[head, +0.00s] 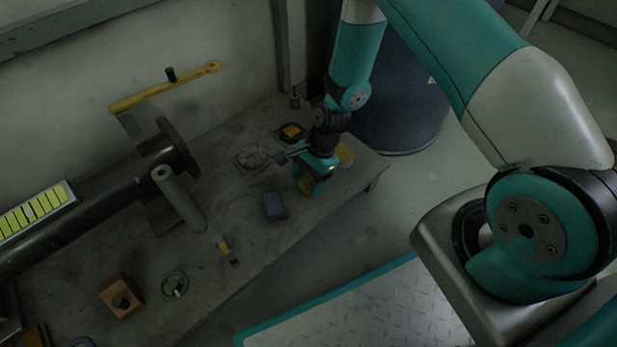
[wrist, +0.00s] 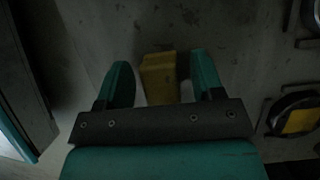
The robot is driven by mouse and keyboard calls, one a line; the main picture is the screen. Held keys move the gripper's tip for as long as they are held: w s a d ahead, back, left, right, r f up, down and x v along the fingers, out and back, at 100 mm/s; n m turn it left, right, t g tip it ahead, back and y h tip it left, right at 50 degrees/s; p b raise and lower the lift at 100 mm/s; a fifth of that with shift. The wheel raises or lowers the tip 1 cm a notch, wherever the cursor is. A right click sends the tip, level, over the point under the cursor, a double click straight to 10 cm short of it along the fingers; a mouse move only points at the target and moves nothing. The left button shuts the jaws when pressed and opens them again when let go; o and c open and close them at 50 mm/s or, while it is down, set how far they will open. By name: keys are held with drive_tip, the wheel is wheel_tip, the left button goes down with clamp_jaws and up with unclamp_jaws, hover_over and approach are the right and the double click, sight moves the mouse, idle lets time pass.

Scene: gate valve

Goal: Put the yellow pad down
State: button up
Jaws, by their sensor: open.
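My gripper (head: 311,183) points down low over the workbench, near its right end. In the wrist view, its two teal fingers (wrist: 161,84) are apart. The yellow pad (wrist: 160,76) shows between them, with a gap on each side. It seems to rest on the bench top. In the head view, the pad (head: 305,184) is mostly hidden by the gripper, with only a bit of yellow showing.
A black dish with a yellow square (head: 292,132) lies behind the gripper, and it also shows in the wrist view (wrist: 298,122). A dark blue block (head: 274,207), a grey roll (head: 178,198) and a brush (head: 226,249) lie left. A blue drum (head: 402,110) stands beyond the bench.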

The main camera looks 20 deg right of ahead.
drive_tip(key=p+v, duration=0.8)
drive_tip(key=v, duration=0.4)
drive_tip(key=a+r+n, duration=0.4)
drive_tip(key=r+n, duration=0.1)
drive_tip(key=r, duration=0.8)
drive_tip(key=s+a+r+n, duration=0.2)
drive_tip(key=s+r+n, duration=0.6)
drive_tip(key=s+r, duration=0.2)
drive_tip(key=s+a+r+n+t, duration=0.1)
drive_tip(key=s+a+r+n, duration=0.1)
drive_tip(key=s+r+n, duration=0.6)
wheel_tip(320, 180, up, 4)
drive_tip(key=shift+s+n, duration=0.3)
drive_tip(key=shift+s, duration=0.65)
drive_tip(key=shift+a, duration=0.15)
